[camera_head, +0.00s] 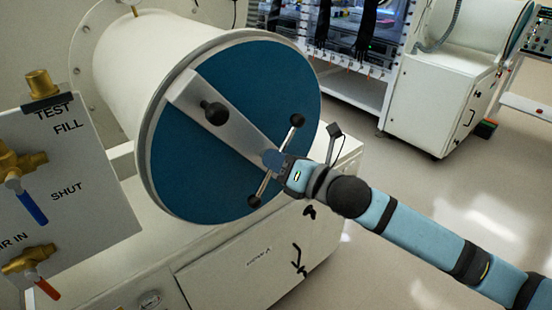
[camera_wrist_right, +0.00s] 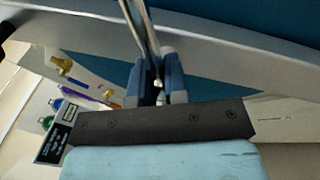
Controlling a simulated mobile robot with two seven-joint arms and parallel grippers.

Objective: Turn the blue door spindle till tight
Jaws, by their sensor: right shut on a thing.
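The blue round door (camera_head: 240,120) closes the end of a white cylinder, with a grey bar (camera_head: 240,130) across its face. The spindle's metal cross handle (camera_head: 264,186) sits at the bar's lower right end, with black balls on its two visible tips (camera_head: 296,120). My right gripper (camera_head: 279,170) is at the spindle, its body hiding part of the hub. In the right wrist view the right gripper's fingers (camera_wrist_right: 157,85) are shut on the metal handle rod (camera_wrist_right: 143,30). My left gripper is in neither view.
A panel with brass valves (camera_head: 20,165) and blue and red levers stands at the left. A white cabinet (camera_head: 260,260) is below the door. Another glovebox (camera_head: 345,60) stands behind, with open floor (camera_head: 400,200) at the right.

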